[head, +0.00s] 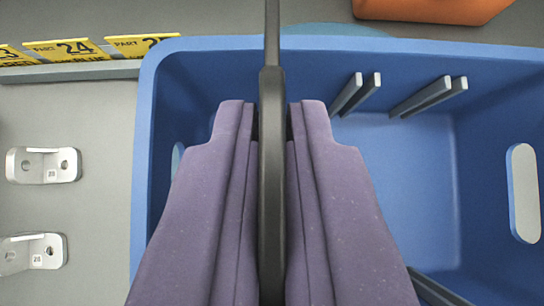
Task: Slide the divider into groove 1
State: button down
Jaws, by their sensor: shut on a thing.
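My gripper (272,110), with two purple fingers, is shut on the divider (272,190), a thin dark plate seen edge-on. The divider runs straight up and down the picture, and its narrower far end passes over the far rim of the blue crate (440,48). It appears to be above the crate, left of the visible rails. Two pairs of grey rails stand on the inside of the far wall: a left pair (357,94) and a right pair (430,97). Part of another rail (438,291) shows at the near side. No groove numbers are readable, and the fingers hide much of the crate's left half.
Two pale metal castings, an upper one (43,165) and a lower one (32,252), lie on the grey surface (95,110) left of the crate. An orange object (435,10) is beyond the crate.

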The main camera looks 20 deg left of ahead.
jog(key=shift+f+b, duration=4.65)
jog(key=shift+f, duration=0.55)
jog(key=c, duration=1.2)
grip_release()
jog(key=shift+o, duration=0.2)
jog(key=shift+r, duration=0.1)
jog(key=p+v, duration=0.2)
jog(key=v, duration=0.5)
jog(key=shift+s+d+r+p, duration=0.1)
jog(key=shift+s+r+p, duration=0.1)
jog(key=shift+s+p, duration=0.1)
